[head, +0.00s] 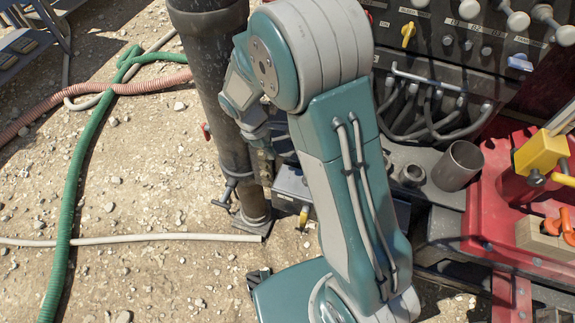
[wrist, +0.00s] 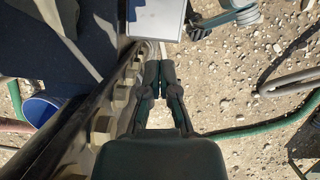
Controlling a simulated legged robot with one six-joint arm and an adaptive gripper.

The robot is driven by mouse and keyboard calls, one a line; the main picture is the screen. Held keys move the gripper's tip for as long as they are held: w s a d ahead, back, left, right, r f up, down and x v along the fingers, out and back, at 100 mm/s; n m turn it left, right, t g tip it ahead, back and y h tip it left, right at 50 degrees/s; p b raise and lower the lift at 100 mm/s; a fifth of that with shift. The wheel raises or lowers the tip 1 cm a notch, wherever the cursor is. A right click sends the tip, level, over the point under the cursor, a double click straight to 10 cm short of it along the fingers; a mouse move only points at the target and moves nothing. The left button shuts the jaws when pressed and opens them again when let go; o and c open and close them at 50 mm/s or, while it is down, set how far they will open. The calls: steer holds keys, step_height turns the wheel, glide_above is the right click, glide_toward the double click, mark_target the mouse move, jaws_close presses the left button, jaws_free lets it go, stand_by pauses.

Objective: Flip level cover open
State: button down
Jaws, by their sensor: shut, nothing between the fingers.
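A dark bolted flange (wrist: 105,120) runs close along the left of my gripper. In the head view the thick dark pipe (head: 212,60) stands left of my arm; the control panel (head: 450,45) and red platform (head: 490,210) are right. Hoses (head: 72,190) lie on open gravel.

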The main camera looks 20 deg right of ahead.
glide_above(295, 183)
steer(key=w+a, duration=0.2)
steer(key=a, duration=0.2)
steer(key=f, duration=0.8)
steer(key=shift+s+d+f, duration=0.1)
steer(key=shift+d+f, duration=0.15)
steer(key=shift+f, duration=0.15)
steer(key=d, duration=0.1)
steer(key=s+d, duration=0.1)
steer(key=d, duration=0.1)
steer(key=shift+s+f, duration=0.2)
steer(key=shift+f, duration=0.1)
steer(key=shift+s+d, duration=0.15)
steer(key=shift+d, duration=0.15)
